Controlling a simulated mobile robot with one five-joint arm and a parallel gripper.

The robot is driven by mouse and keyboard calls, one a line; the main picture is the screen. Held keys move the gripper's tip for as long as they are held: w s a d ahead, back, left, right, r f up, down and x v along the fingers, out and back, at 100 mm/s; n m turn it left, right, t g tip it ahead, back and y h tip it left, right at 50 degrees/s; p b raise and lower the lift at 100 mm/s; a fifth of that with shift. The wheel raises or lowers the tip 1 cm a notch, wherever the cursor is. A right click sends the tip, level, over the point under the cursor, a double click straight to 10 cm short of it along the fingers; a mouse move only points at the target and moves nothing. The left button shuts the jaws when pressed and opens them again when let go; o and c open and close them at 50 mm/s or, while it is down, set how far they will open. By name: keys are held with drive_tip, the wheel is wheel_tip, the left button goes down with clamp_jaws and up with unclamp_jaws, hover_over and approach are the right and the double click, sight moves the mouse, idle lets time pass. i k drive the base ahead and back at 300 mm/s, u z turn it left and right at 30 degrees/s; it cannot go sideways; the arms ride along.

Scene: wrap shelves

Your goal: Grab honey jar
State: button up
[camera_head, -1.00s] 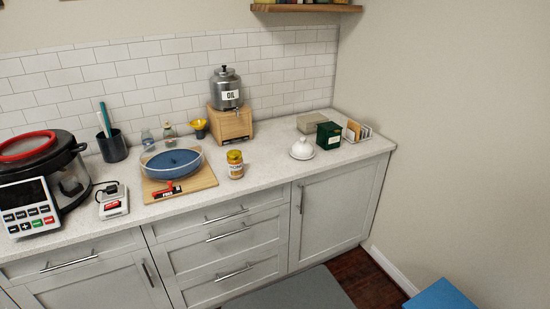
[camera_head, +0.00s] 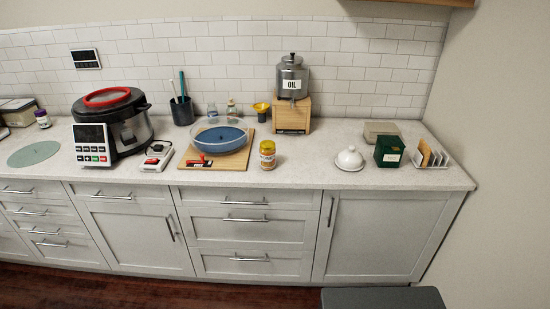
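A small jar (camera_head: 267,156) with a golden-yellow lid and a pale label stands upright on the counter, near the middle of the head view. It looks like the honey jar, but its label is too small to read. It stands just right of a wooden board, apart from other things, with nothing in front of it. My gripper is not in view.
The wooden board (camera_head: 187,178) holds a blue-filled glass bowl (camera_head: 219,139) and a red-handled item. An oil dispenser (camera_head: 292,80) stands on a wooden block behind the jar. A white domed dish (camera_head: 349,158) and a green box (camera_head: 389,152) stand right. Counter (camera_head: 305,165) right of the jar is clear.

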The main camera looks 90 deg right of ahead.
sight(267, 159)
drive_tip(key=z, duration=1.3)
drive_tip(key=i, duration=0.4)
drive_tip(key=z, duration=0.1)
